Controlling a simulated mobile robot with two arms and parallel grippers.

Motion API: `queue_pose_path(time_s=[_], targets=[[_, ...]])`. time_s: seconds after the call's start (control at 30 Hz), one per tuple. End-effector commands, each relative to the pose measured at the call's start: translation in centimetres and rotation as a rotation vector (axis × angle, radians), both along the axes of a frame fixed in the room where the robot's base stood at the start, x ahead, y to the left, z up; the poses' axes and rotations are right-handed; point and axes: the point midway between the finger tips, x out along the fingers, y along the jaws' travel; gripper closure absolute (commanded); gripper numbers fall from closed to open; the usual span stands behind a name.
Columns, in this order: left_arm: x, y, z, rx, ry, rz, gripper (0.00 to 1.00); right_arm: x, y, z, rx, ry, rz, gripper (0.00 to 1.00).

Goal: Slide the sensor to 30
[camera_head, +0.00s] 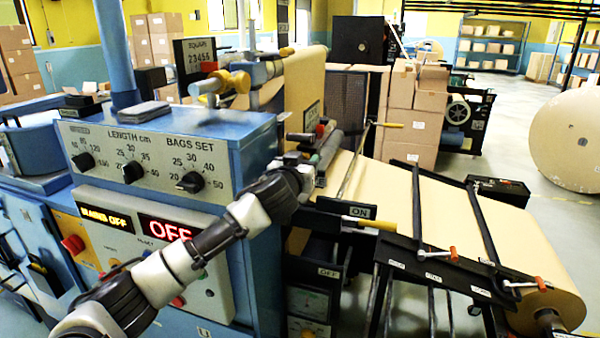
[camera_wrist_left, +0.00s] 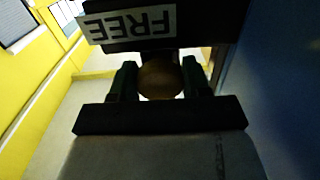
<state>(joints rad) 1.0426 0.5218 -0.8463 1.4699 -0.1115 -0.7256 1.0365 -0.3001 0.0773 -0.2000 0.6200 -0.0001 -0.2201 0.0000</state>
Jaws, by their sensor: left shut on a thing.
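My left arm crosses the head view from the lower left, past the blue control panel, to the dark parts beside the paper web. The left gripper (camera_wrist_left: 159,66) shows in the left wrist view with its two dark fingers on either side of a round yellow-brown knob (camera_wrist_left: 160,82). It is shut on that knob. A dark block with a FREE label (camera_wrist_left: 130,24), upside down there, is just beyond the knob. In the head view the fingertips are hard to make out. I cannot tell for certain which part is the sensor or read its scale. My right gripper is not in view.
The panel (camera_head: 150,150) carries LENGTH cm and BAGS SET dials; a red display (camera_head: 165,229) reads OFF. An ON lever with a yellow handle (camera_head: 377,224) is right of my arm. The kraft paper (camera_head: 450,220) runs to the lower right. Cartons (camera_head: 412,115) stand behind.

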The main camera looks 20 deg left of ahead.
Motion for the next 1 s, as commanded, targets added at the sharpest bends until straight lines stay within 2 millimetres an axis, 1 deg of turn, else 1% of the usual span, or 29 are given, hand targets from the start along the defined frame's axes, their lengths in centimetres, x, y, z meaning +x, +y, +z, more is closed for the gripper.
queue_pose_path(time_s=[0.3,0.33,0.47,0.5,0.73,0.83,0.93,1.0], targets=[[0.2,0.0,0.0,-0.001,0.000,-0.001,0.95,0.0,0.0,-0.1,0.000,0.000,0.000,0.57],[0.2,0.0,0.0,-0.001,0.001,-0.001,0.50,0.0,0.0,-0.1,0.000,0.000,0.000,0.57],[0.2,0.0,0.0,-0.001,0.001,-0.001,0.30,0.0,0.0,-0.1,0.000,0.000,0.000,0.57],[0.2,0.0,0.0,-0.001,0.001,-0.001,0.27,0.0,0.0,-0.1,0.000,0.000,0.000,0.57],[0.1,0.0,0.0,-0.001,0.001,-0.001,0.27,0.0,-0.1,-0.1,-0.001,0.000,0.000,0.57],[-0.2,0.0,-0.2,-0.002,0.001,-0.002,0.27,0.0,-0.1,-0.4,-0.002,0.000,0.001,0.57],[-1.2,0.1,-0.3,-0.001,0.000,-0.001,0.27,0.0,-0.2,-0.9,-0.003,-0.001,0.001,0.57],[-2.3,0.1,-0.4,-0.001,-0.001,-0.003,0.27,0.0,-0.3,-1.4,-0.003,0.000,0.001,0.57]])
